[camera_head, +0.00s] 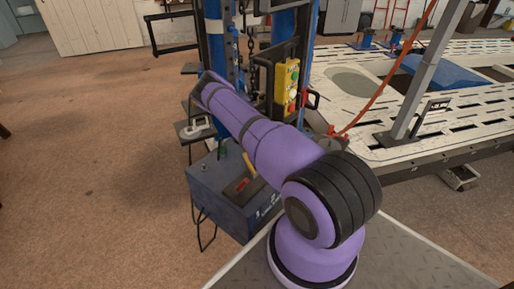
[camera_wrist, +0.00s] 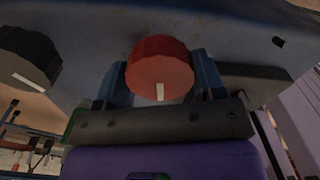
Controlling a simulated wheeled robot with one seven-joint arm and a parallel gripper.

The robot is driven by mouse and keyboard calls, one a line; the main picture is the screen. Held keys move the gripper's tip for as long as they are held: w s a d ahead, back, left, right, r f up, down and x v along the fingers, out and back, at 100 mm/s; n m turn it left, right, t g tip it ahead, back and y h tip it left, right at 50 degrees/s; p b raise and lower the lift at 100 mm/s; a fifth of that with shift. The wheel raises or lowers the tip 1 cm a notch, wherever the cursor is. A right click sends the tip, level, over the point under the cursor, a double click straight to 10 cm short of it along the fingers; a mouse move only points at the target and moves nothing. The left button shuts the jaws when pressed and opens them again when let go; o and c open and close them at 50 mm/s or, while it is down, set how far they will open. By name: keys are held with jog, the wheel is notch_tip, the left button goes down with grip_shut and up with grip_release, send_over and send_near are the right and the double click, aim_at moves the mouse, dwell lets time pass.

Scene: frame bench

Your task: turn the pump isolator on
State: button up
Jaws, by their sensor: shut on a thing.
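In the wrist view, a red ribbed knob (camera_wrist: 160,62) with a white mark sits on a worn blue-grey panel (camera_wrist: 220,22). The mark is at the knob's lower edge and points down in the picture, toward my wrist. My gripper (camera_wrist: 160,84) has one blue finger on each side of the red knob and is shut on it. A black knob (camera_wrist: 32,55) with a white mark is on the same panel to the left. No label shows to tell which knob is the pump isolator. In the head view, my arm hides the gripper and both knobs.
In the head view, a blue box (camera_head: 207,186) stands on the floor below my arm. A yellow control box with buttons (camera_head: 291,86) hangs on the post to the right. A white slotted bench (camera_head: 440,120) fills the right side. Carpet at left is clear.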

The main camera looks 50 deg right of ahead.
jog(key=shift+m, duration=0.9)
jog(key=o, duration=0.9)
jog(key=shift+o, duration=0.2)
